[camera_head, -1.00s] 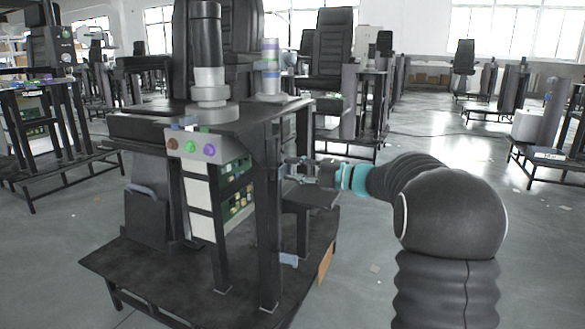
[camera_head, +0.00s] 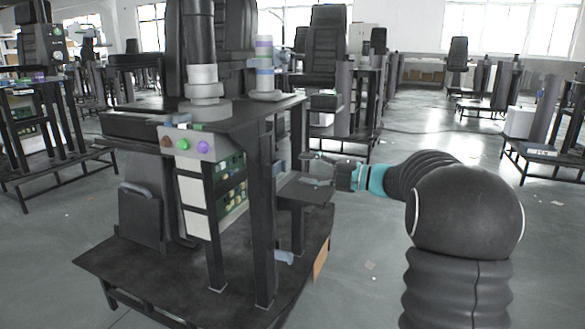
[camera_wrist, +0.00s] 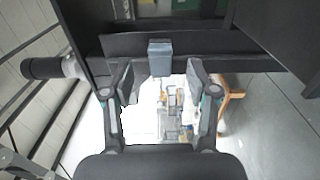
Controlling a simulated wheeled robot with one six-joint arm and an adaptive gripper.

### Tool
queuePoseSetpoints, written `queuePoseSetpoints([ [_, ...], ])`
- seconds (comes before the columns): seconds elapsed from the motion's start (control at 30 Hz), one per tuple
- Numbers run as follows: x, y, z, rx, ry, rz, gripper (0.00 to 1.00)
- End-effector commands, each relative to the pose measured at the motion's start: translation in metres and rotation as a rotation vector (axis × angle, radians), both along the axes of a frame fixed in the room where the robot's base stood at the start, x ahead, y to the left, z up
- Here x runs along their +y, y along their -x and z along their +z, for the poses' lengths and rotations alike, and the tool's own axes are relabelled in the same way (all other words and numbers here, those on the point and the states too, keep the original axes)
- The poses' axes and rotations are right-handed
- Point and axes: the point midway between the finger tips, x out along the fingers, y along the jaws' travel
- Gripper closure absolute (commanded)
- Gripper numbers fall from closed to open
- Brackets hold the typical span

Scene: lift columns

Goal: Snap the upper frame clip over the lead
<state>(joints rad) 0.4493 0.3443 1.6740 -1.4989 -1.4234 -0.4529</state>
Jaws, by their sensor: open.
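The upper frame clip, a small blue-grey block, sits on the dark frame post in the head view (camera_head: 281,168). In the wrist view the clip (camera_wrist: 160,58) is on a dark frame bar, centred just beyond my fingertips. My gripper (camera_head: 312,168) is open and empty, to the right of the post with a visible gap to the clip. In the wrist view its two fingers (camera_wrist: 163,83) stand apart, one on each side below the clip. I cannot make out the lead, nor whether the clip is closed.
A second blue-grey clip (camera_head: 284,258) sits lower on the frame. The dark lift-column stand has a base plate (camera_head: 150,268) and a button panel (camera_head: 190,144). An orange-brown board (camera_head: 321,262) leans at the base's right edge.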

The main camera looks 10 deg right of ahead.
Motion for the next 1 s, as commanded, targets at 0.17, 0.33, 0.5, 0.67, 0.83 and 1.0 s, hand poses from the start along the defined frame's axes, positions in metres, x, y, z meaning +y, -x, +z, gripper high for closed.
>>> queuePoseSetpoints([
  [0.17, -0.030, 0.020, 0.000, 0.000, 0.000, -0.004, 0.42],
  [0.33, -0.047, 0.032, 0.000, -0.001, 0.001, -0.001, 0.42],
  [0.5, -0.054, 0.037, 0.000, -0.001, 0.001, -0.001, 0.42],
  [0.67, -0.054, 0.038, 0.000, 0.000, 0.000, 0.000, 0.42],
  [0.83, -0.054, 0.038, 0.000, 0.000, 0.000, 0.000, 0.42],
  [1.0, -0.054, 0.038, 0.000, 0.000, 0.000, 0.000, 0.42],
])
